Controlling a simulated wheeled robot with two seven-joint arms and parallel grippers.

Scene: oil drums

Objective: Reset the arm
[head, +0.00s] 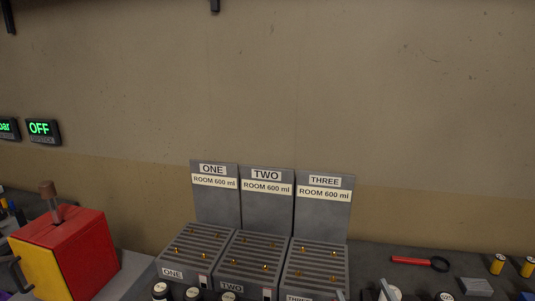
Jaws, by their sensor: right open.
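Only the tips of my right gripper (364,293) show, at the bottom edge of the head view, just right of the rack labelled THREE (314,266). Two pale finger tips stand apart with a gap between them, so it looks open. I see nothing held between them; the rest of the gripper and its arm are below the frame. My left gripper is not in view.
A red and yellow box with a lever (66,250) is at left. A red-handled magnifier (414,261) and yellow cylinders (497,264) lie right. A wall rises behind.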

